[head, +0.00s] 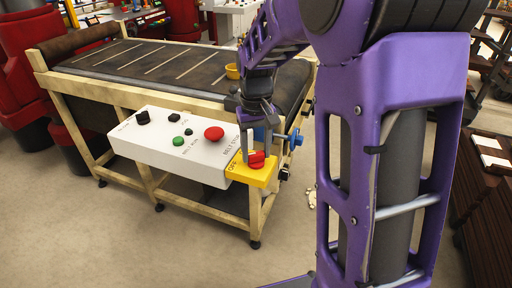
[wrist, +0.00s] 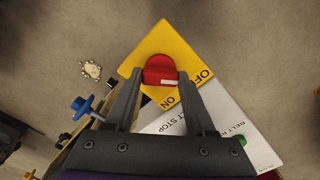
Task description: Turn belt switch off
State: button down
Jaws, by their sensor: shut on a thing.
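The belt switch is a red round knob (wrist: 160,70) on a yellow plate (wrist: 190,50), which carries the labels OFF and ON in black. A short white mark shows on the lower right part of the knob, on the side nearer ON; I cannot tell exactly which label it points at. In the head view the red knob (head: 257,157) sits on the yellow box (head: 256,176) at the right end of the white control panel (head: 180,150). My gripper (wrist: 161,73) points at the plate, its two dark fingers shut on either side of the knob.
The panel carries a large red button (head: 214,133), a green button (head: 178,144) and black knobs. Behind it stands a conveyor belt (head: 150,65) on a wooden frame, with a small yellow bowl (head: 233,72). A blue handle (head: 295,139) sticks out close to my gripper.

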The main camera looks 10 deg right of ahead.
aim_at(256, 153)
jog(key=shift+n, duration=0.7)
jog(key=shift+c, duration=1.2)
grip_release()
notch_tip(256, 153, up, 18)
jog(key=p, duration=0.2)
jog(key=shift+f, duration=0.25)
